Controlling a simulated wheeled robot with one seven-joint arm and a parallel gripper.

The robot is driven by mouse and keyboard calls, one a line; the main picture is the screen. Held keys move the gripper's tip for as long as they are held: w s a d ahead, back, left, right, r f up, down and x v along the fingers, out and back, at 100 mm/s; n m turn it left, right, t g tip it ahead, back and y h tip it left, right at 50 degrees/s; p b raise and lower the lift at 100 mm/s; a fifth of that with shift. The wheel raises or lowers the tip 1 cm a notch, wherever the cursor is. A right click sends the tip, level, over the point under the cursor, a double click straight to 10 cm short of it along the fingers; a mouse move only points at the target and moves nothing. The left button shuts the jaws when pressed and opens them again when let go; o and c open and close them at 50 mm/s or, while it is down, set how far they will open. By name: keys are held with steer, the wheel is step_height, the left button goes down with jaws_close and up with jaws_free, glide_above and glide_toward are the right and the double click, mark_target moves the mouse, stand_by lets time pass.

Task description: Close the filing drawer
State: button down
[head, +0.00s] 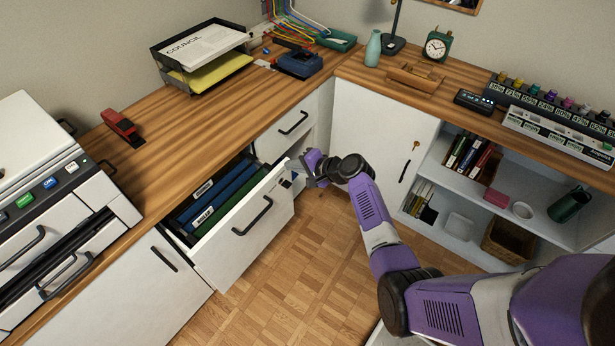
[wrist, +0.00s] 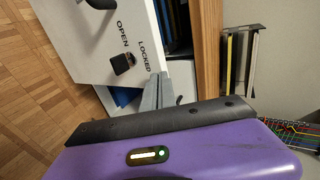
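The filing drawer (head: 228,254) under the left desk stands pulled out. Its white front has a dark bar handle (head: 253,216), and blue and green hanging folders (head: 216,200) show inside. My gripper (head: 303,172) is at the right end of the drawer front, near its top corner. In the wrist view the two grey fingers (wrist: 156,93) lie side by side, appearing shut, over the edge of the drawer front (wrist: 100,45). A black lock knob (wrist: 123,62) sits close by, between the words OPEN and LOCKED. Whether the fingers touch the panel I cannot tell.
A shut drawer (head: 290,128) with a handle is behind the open one. A white cabinet door (head: 376,135) stands to the right, beside open shelves (head: 500,185). The parquet floor (head: 285,275) in front of the drawer is clear. A printer (head: 50,200) is at left.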

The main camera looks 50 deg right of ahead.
steer(key=w+b, duration=0.5)
steer(key=w, duration=0.6)
steer(key=shift+w+a, duration=0.2)
steer(key=shift+w, duration=0.05)
